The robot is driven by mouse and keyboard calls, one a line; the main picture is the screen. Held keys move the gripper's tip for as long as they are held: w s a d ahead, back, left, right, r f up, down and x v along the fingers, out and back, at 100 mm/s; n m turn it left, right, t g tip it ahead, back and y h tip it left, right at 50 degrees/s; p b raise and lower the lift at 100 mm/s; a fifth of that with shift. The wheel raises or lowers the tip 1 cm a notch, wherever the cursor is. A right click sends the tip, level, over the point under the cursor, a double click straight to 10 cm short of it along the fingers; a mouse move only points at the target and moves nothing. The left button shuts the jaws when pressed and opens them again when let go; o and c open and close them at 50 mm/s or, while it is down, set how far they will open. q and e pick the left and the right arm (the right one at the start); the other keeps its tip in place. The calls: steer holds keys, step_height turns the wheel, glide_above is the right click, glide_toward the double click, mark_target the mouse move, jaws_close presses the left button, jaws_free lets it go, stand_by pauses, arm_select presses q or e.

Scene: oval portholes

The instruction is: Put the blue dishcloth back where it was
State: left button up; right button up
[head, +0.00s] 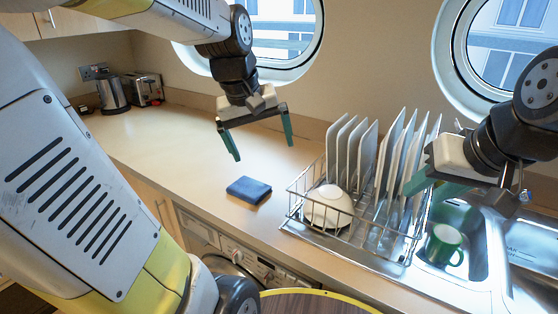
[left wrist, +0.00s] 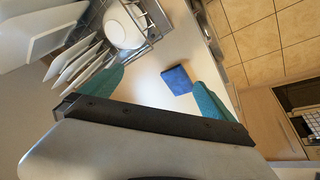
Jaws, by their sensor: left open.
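The blue dishcloth (head: 248,190) lies as a flat, folded square on the countertop, left of the dish rack and near the counter's front edge. It also shows in the left wrist view (left wrist: 177,80), between the fingertips in the picture. My left gripper (head: 262,150) is open and empty, pointing down above the counter behind the cloth and apart from it. My right gripper (head: 432,188) is over the right end of the dish rack, near the sink. Its teal fingers show, but their gap is unclear.
The wire dish rack (head: 375,237) holds several upright plates and a white bowl (head: 328,207). A green mug (head: 443,245) is in the sink (head: 470,272). A kettle (head: 112,93) and toaster (head: 147,89) stand at the far left. The counter left of the cloth is clear.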

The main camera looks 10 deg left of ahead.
arm_select(q)
steer(key=s+d+m+t+h, duration=0.1)
steer(key=s+d+m+t, duration=0.1)
steer(key=s+m, duration=0.3)
steer(key=shift+s+d, duration=0.9)
steer(key=shift+s, duration=1.1)
